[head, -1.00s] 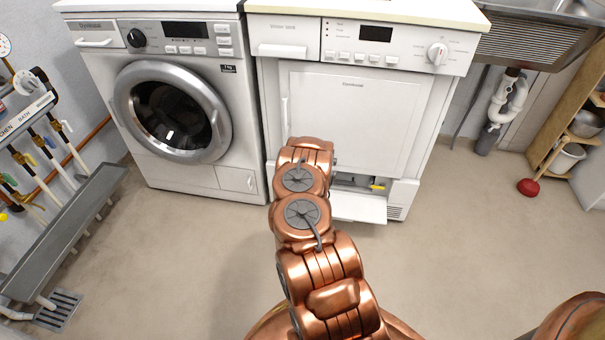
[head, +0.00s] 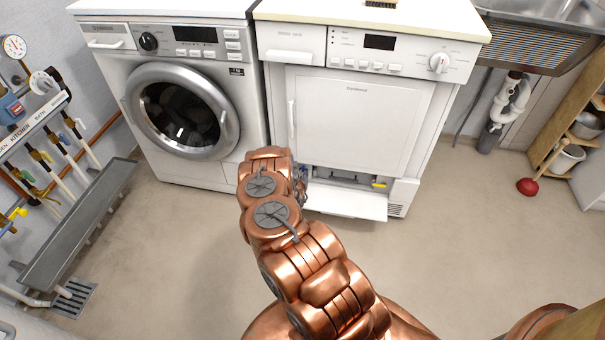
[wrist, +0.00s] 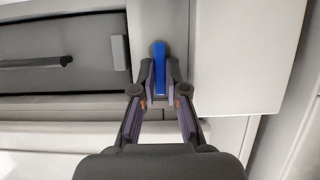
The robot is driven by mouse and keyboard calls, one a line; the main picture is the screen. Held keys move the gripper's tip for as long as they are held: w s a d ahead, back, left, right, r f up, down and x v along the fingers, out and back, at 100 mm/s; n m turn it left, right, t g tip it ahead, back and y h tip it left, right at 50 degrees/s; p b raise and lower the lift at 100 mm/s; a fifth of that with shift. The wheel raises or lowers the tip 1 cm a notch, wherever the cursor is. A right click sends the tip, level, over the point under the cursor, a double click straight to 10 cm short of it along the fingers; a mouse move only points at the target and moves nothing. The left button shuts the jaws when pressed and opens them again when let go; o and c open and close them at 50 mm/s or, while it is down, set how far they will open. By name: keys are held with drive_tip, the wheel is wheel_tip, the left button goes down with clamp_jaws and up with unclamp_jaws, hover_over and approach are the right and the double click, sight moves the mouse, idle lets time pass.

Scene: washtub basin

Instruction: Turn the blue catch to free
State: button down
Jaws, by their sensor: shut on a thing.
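The blue catch (wrist: 158,65) is a narrow blue lever in the upper middle of the wrist view, standing upright in the picture against a pale grey panel. My gripper (wrist: 159,82) has its two fingertips on either side of the catch's lower part and is shut on it. In the head view, my copper arm hides the catch and most of my gripper. The white dryer (head: 352,125) has its low flap (head: 345,203) folded down, with the open compartment above it.
A yellow piece (head: 379,184) shows at the compartment's right side. A washing machine (head: 180,110) stands at the left. A red plunger (head: 527,187) stands on the floor at the right. A metal trough (head: 80,225) runs along the left wall. The floor in front is mostly clear.

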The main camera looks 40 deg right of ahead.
drive_tip(key=shift+s+d, duration=0.2)
drive_tip(key=shift+s, duration=0.05)
drive_tip(key=c, duration=1.3)
unclamp_jaws()
drive_tip(key=shift+o, duration=0.5)
drive_tip(key=shift+w+a, duration=0.15)
drive_tip(key=shift+v, duration=4)
